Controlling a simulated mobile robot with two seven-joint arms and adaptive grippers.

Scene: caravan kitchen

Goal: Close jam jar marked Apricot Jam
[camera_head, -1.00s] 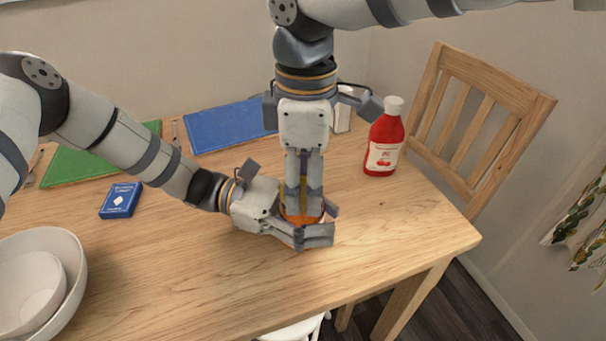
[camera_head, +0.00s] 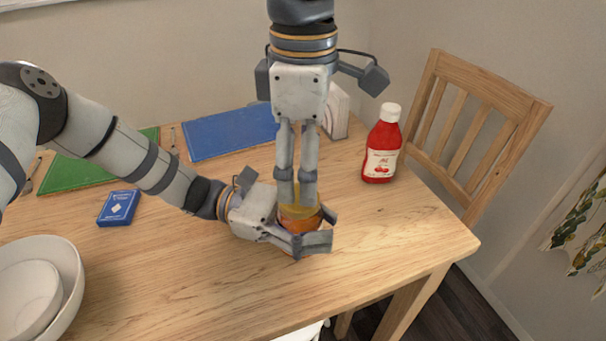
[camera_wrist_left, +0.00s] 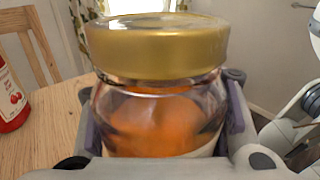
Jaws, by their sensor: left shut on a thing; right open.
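A glass jar of orange jam (camera_head: 303,228) stands at the middle of the table, partly hidden by my grippers. It also shows close up in the left wrist view (camera_wrist_left: 160,122); no label text can be read. A gold lid (camera_wrist_left: 158,47) sits level on the jar's mouth; I cannot tell how tight it is. My left gripper (camera_head: 308,236) is shut around the jar's body from the left side. My right gripper (camera_head: 296,192) points straight down from above, open, with its fingertips at the lid; I cannot tell whether they touch it.
A red ketchup bottle (camera_head: 382,146) stands to the right of the jar. A blue card box (camera_head: 119,208), green mat (camera_head: 75,172) and blue mat (camera_head: 232,131) lie left and behind. White bowls (camera_head: 65,262) are at front left. A wooden chair (camera_head: 478,125) stands at the right.

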